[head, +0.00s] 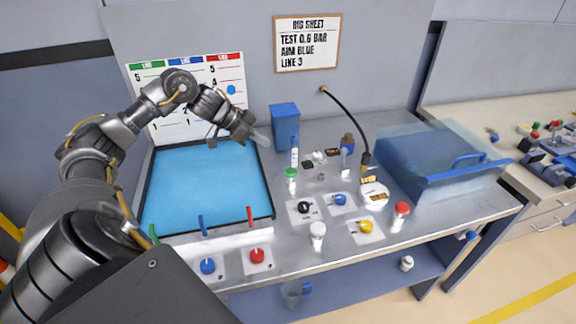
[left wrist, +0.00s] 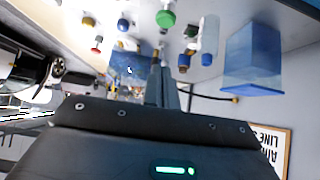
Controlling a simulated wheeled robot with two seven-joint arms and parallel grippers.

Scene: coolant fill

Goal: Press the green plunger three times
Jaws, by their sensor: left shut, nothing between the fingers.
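The green plunger (head: 291,173) is a green cap on a white cylinder, upright on the bench to the right of the blue tray. It also shows in the left wrist view (left wrist: 165,19), at the top centre, beyond the fingertips. My left gripper (head: 264,141) is shut and empty, over the right back corner of the tray, up and left of the green plunger in the head view. It is apart from the plunger. Its closed fingers also show in the left wrist view (left wrist: 162,72). My right gripper is in neither view.
The blue tray (head: 148,190) lies left of the plunger. A blue box (head: 285,125) and a white bottle (head: 295,157) stand behind it. Black, blue and yellow knobs, a white-capped post (head: 318,234) and a red-capped post (head: 401,212) stand in front and right. A clear blue cover (head: 425,160) is at right.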

